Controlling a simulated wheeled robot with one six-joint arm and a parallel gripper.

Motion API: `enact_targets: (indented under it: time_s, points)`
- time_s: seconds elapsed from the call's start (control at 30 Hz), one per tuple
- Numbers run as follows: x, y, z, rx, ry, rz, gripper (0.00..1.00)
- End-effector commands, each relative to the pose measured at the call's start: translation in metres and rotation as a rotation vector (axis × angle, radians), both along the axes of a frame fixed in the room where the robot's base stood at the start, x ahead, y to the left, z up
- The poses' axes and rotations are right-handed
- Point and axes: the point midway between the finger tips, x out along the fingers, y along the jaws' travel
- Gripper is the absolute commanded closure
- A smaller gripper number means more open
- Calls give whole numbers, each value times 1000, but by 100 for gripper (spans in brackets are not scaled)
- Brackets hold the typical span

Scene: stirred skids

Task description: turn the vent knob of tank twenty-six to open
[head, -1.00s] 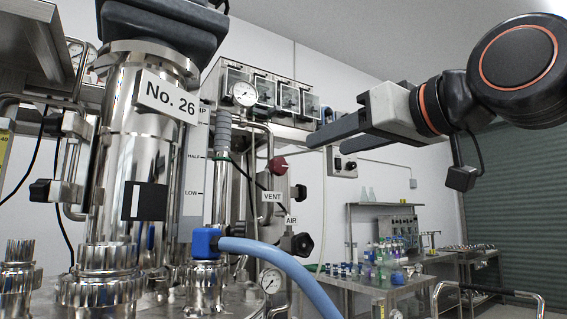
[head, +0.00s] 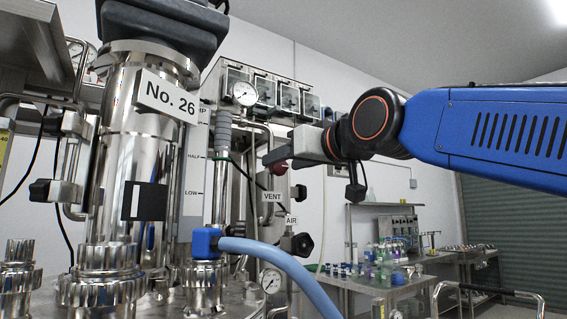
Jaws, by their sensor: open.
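The tank (head: 138,150) with the label "No. 26" (head: 167,98) stands upright at the left in the head view. The red vent knob (head: 279,169) is above the label "VENT" (head: 272,197), to the right of the tank. My gripper (head: 278,158) reaches in from the right, with its dark fingers at the knob. The near finger covers the upper part of the knob, so only its lower red edge shows. The jaws are open. I cannot tell whether the fingers touch the knob, and the knob's marking is hidden.
An "AIR" label (head: 291,220) and a black knob (head: 302,244) sit below the vent knob. A blue hose (head: 285,262) curves across in front. A pressure gauge (head: 244,93) is above. A lab table with bottles (head: 385,262) stands behind at the right.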

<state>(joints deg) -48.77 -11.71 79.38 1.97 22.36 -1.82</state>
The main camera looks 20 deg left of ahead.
Motion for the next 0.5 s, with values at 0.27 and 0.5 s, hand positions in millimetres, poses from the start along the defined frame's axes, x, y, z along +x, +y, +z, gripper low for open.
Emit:
enact_targets:
  time_s: [0.27, 0.5]
  points:
    - [10, 11, 0, 1, -1, 0, 50]
    - [10, 12, 0, 1, -1, 0, 50]
